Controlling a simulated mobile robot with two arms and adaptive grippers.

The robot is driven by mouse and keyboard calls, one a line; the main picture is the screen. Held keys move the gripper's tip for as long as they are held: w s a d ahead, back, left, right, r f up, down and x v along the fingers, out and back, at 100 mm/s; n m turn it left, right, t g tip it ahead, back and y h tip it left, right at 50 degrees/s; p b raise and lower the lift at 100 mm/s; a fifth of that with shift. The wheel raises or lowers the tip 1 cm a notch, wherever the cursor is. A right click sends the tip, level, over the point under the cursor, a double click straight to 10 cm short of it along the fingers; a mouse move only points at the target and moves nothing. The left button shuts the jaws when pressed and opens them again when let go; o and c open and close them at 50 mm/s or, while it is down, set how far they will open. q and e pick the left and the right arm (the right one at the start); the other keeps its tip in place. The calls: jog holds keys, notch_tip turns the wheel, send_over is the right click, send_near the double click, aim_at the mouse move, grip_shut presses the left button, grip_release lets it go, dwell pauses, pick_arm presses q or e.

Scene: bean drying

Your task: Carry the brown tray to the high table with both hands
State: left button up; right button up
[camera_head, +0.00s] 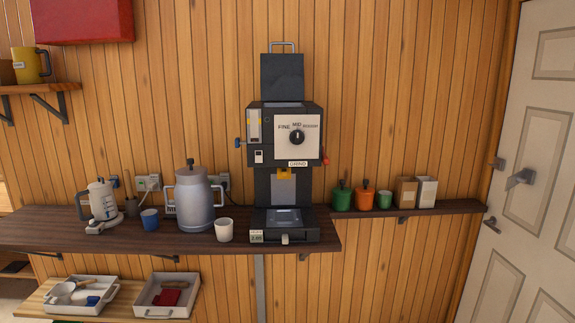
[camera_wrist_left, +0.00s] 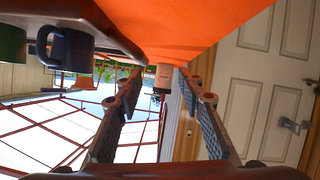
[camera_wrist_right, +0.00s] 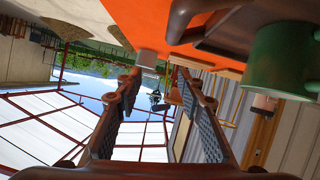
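In the right wrist view, a brown piece with a raised edge (camera_wrist_right: 190,22) is at the top, beside a green mug (camera_wrist_right: 285,58). My left gripper (camera_wrist_left: 160,76) and right gripper (camera_wrist_right: 158,78) are open, with nothing between their fingers. I cannot tell which surface is the high table.
A dark wooden counter (camera_head: 45,238) holds a black grinder (camera_head: 284,185), a metal pot (camera_head: 195,200) and cups. A narrow shelf (camera_head: 455,207) carries several small containers. Two white trays (camera_head: 155,312) sit on a lower shelf. A white door (camera_head: 530,190) is at right. An orange surface (camera_wrist_left: 200,22) is near the left gripper.

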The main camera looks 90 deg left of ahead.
jog(key=shift+s, duration=0.1)
pick_arm(q)
jog(key=shift+r, duration=0.2)
pick_arm(e)
jog(key=shift+v, duration=3.4)
jog(key=shift+s+d+r, duration=0.2)
jog(key=shift+s+d, duration=0.25)
jog(key=shift+d, duration=0.2)
jog(key=shift+s+d+r, duration=0.25)
jog(key=shift+s+d, duration=0.2)
jog(key=shift+d, duration=0.15)
jog(key=shift+s+d+r, duration=0.2)
jog(key=shift+s+d, duration=0.3)
jog(key=shift+d, duration=0.15)
